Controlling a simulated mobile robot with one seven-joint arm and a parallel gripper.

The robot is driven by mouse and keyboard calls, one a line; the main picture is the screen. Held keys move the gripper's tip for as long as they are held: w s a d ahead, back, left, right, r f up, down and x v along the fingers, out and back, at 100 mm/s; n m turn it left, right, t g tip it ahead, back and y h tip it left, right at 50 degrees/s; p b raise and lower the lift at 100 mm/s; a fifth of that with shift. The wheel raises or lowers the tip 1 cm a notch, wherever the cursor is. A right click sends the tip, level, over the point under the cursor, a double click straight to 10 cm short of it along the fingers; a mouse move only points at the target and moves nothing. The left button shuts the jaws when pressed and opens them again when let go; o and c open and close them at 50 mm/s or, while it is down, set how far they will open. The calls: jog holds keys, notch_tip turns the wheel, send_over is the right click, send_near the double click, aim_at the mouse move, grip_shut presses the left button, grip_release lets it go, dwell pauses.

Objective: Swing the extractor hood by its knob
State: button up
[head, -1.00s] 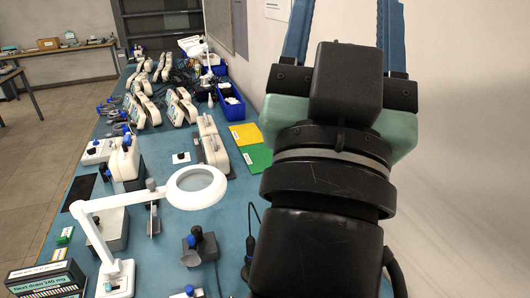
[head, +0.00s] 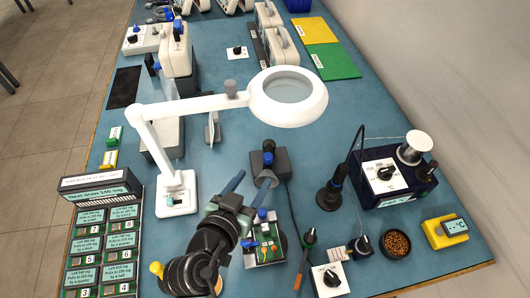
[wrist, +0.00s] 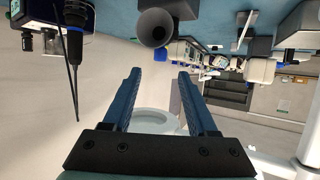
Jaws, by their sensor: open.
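The extractor hood (head: 266,181) is a small grey cone-shaped nozzle on a dark block, standing on the blue bench in the middle of the head view. A dark knob (head: 268,146) with a blue part below it stands on top of the block. My gripper (head: 257,176) reaches in from the near side, with its two blue fingers apart and nothing between them. Its fingertips appear close to the hood's mouth; I cannot tell whether they touch. In the wrist view, the hood's round dark mouth (wrist: 153,27) lies just beyond the open fingers (wrist: 159,73). The knob is not clearly visible there.
A white magnifier lamp (head: 290,95) arches over the bench behind the hood. A soldering station (head: 389,177) and iron stand (head: 330,192) are to the right. A green circuit board (head: 264,240) lies beside my gripper.

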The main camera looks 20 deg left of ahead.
aim_at(266, 161)
jog(key=x, duration=1.1)
jog(key=shift+p, duration=0.3)
jog(key=shift+c, duration=0.2)
grip_shut()
dwell(0.8)
